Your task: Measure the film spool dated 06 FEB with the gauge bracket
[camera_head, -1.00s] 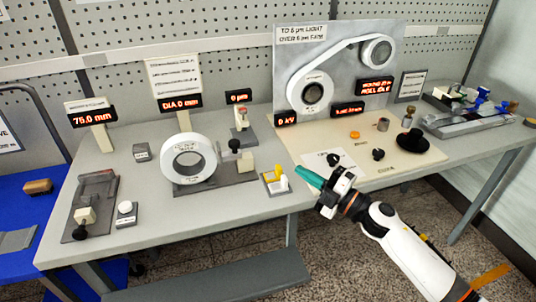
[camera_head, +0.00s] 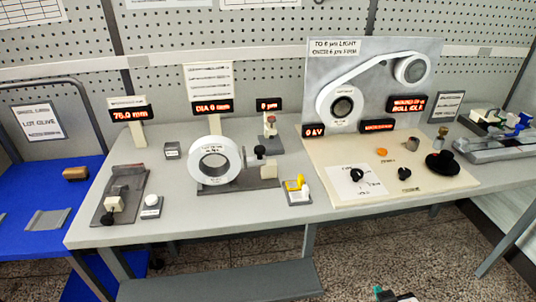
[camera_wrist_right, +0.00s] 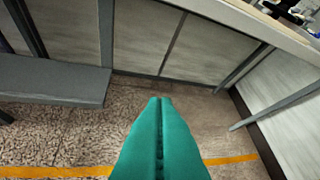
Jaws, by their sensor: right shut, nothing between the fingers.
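A large white ring-shaped spool (camera_head: 214,161) stands upright on a grey stand (camera_head: 240,184) with a black knob, at the middle of the bench. Its small print is too blurred to read, so I cannot tell its date. I cannot tell for sure whether this stand is the gauge bracket. A sign behind it reads DIA 0 mm. My right gripper (camera_head: 387,294) is at the bottom edge of the head view, in front of and apart from the bench. In the right wrist view its green fingers (camera_wrist_right: 160,102) are shut and empty over the floor. My left gripper is not in view.
Two white rolls joined by a strip hang on the back panel (camera_head: 328,64). A yellow-and-white item (camera_head: 297,186) sits near the front edge. A cream mat (camera_head: 400,197) holds small black parts. A grey lower shelf (camera_head: 230,283) juts out below.

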